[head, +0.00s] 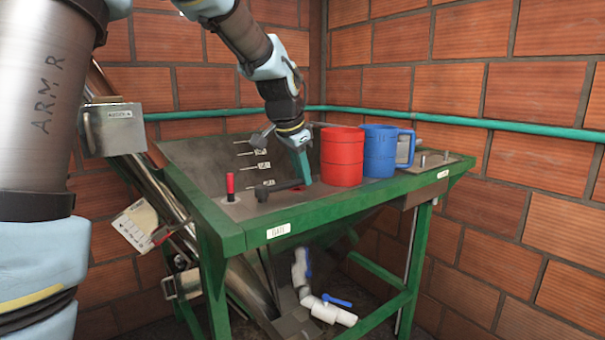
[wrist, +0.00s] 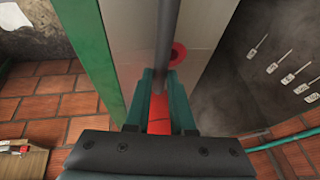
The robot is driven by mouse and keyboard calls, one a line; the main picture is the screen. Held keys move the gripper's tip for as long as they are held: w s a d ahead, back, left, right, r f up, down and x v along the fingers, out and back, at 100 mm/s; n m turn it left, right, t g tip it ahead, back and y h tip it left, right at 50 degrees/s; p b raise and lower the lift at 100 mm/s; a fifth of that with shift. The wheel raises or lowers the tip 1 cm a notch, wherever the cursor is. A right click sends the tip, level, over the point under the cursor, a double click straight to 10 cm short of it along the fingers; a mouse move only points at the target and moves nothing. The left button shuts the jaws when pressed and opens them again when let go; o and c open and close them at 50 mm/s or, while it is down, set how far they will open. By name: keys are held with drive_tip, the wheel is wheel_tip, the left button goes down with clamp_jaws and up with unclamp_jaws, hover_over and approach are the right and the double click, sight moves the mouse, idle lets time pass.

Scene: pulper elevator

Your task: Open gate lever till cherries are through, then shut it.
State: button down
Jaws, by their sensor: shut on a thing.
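The gate lever (head: 280,188) is a dark bar lying nearly level on the deck, above a white label reading GATE (head: 278,230). My gripper (head: 305,180) comes down from above at the bar's right end. In the wrist view the bar (wrist: 168,40) runs between the fingers of my gripper (wrist: 160,105), with a red part between them. The gripper is shut on this end of the lever. The metal hopper (head: 195,155) lies behind the lever; I see no cherries in its visible part. Its lower inside is hidden by the deck.
A red mug (head: 342,157) and a blue jug (head: 380,150) stand close to the right of my gripper. A short upright red-handled lever (head: 229,184) stands left. The green frame (head: 330,215) edges the deck. White pipework with a blue valve (head: 336,300) is below.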

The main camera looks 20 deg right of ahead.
drive_tip(key=shift+w, duration=0.1)
drive_tip(key=shift+w+a+n+t+y, duration=0.25)
drive_tip(key=shift+w+n+t+y, duration=0.15)
drive_tip(key=shift+w+n, duration=0.7)
drive_tip(key=w+a+n, duration=0.1)
drive_tip(key=n, duration=0.1)
drive_tip(key=w+n+y, duration=0.1)
drive_tip(key=n, duration=0.1)
drive_tip(key=shift+w+a+t, duration=0.35)
drive_tip(key=shift+t, duration=0.05)
drive_tip(key=shift+w+a+n+y+b, duration=0.4)
drive_tip(key=shift+w+a+n+y, duration=0.3)
drive_tip(key=shift+n, duration=0.5)
drive_tip(key=shift+w+a+n+y, duration=0.25)
drive_tip(key=shift+w+a+n, duration=0.1)
drive_tip(key=shift+a+n, duration=0.25)
drive_tip(key=shift+w+a+n+y, duration=0.25)
drive_tip(key=shift+w+a+n, duration=0.1)
drive_tip(key=shift+a+n, duration=0.2)
drive_tip(key=c, duration=0.8)
unclamp_jaws()
drive_tip(key=shift+o, duration=0.2)
